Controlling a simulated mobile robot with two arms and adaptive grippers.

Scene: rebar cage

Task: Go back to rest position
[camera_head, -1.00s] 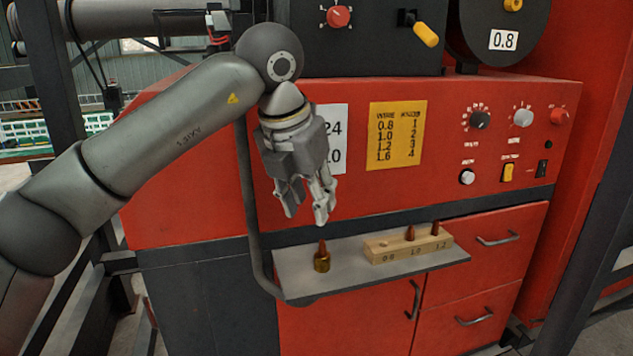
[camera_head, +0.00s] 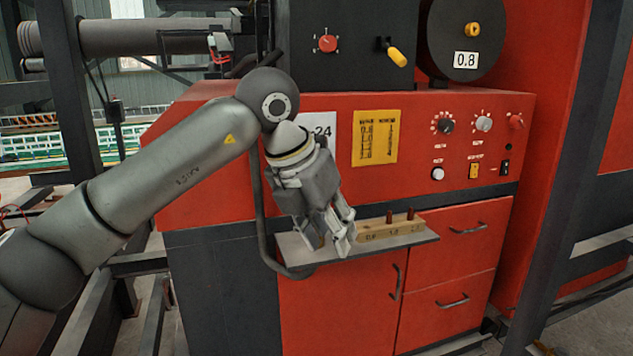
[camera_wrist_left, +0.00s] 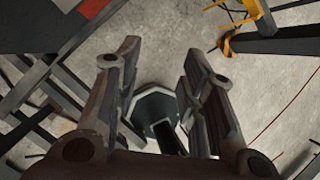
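My left gripper (camera_head: 338,240) hangs fingers-down in front of the shelf (camera_head: 412,238) of the red machine (camera_head: 235,185) in the head view. The brass-coloured piece with the copper tip is not visible now; the gripper covers that part of the shelf. The wooden block (camera_head: 392,230) with copper tips stands on the shelf, right of the gripper. My right gripper is not in view.
The machine front has knobs (camera_head: 446,126), a yellow label (camera_head: 376,138) and drawers with handles (camera_head: 467,228). A dark steel post (camera_head: 560,190) stands at the right. Dark frame beams (camera_head: 75,110) stand at the left. The left wrist view shows grey floor (camera_wrist_left: 165,40).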

